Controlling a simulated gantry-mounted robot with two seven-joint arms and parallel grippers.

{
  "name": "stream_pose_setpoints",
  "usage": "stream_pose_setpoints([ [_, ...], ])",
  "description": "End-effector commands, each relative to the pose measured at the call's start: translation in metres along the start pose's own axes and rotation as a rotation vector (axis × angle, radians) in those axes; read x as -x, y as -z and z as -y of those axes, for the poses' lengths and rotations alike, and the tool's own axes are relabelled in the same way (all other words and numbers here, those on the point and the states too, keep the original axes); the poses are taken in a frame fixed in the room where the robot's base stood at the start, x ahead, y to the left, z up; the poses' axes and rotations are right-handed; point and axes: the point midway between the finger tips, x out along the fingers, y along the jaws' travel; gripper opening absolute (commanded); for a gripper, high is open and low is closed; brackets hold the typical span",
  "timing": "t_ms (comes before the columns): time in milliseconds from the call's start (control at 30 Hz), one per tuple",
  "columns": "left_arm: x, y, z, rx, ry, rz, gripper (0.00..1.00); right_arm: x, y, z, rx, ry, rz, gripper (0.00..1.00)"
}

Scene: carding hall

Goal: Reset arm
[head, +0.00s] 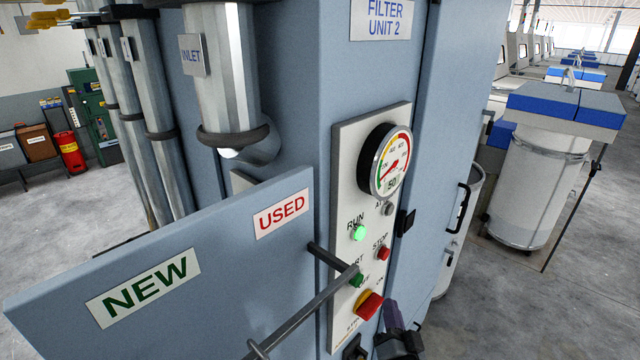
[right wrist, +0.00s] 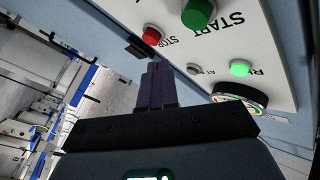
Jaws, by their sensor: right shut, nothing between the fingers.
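My right gripper (head: 391,318) is at the bottom of the head view, just right of the red and yellow rotary switch (head: 369,304) on the filter unit's control panel. Its dark purple fingers (right wrist: 157,82) are closed together and empty in the right wrist view. Beyond them are the red STOP button (right wrist: 152,35), the green START button (right wrist: 198,13) and the lit green RUN lamp (right wrist: 240,68). The fingers appear apart from the buttons. My left gripper is in neither view.
A blue-grey board (head: 215,265) with NEW and USED labels juts out left of the panel. Grey rods (head: 305,315) stick out in front of it. A round gauge (head: 391,160) tops the panel. A door handle (head: 459,207) is at right, with open floor (head: 490,310) beyond.

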Motion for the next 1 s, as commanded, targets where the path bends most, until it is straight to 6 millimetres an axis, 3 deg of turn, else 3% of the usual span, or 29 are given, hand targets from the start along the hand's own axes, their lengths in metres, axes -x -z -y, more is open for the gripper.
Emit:
stream_pose_setpoints([
  [167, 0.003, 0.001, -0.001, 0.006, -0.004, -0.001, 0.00, 0.039, -0.038, -0.041, 0.031, -0.062, 0.085, 0.00],
  [267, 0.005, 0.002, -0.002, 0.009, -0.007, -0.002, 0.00, 0.079, -0.052, -0.064, 0.058, -0.095, 0.152, 0.00],
  [433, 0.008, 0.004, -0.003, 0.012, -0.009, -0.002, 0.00, 0.169, -0.081, -0.095, 0.186, -0.202, 0.463, 0.00],
  [600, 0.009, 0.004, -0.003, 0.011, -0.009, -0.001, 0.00, 0.251, -0.089, -0.104, 0.371, -0.268, 0.820, 0.00],
  [700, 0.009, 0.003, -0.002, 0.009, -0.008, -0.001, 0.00, 0.286, -0.084, -0.103, 0.472, -0.281, 0.997, 0.00],
  [1000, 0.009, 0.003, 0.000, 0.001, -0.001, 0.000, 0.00, 0.341, -0.073, -0.103, 0.654, -0.280, 1.327, 0.00],
])
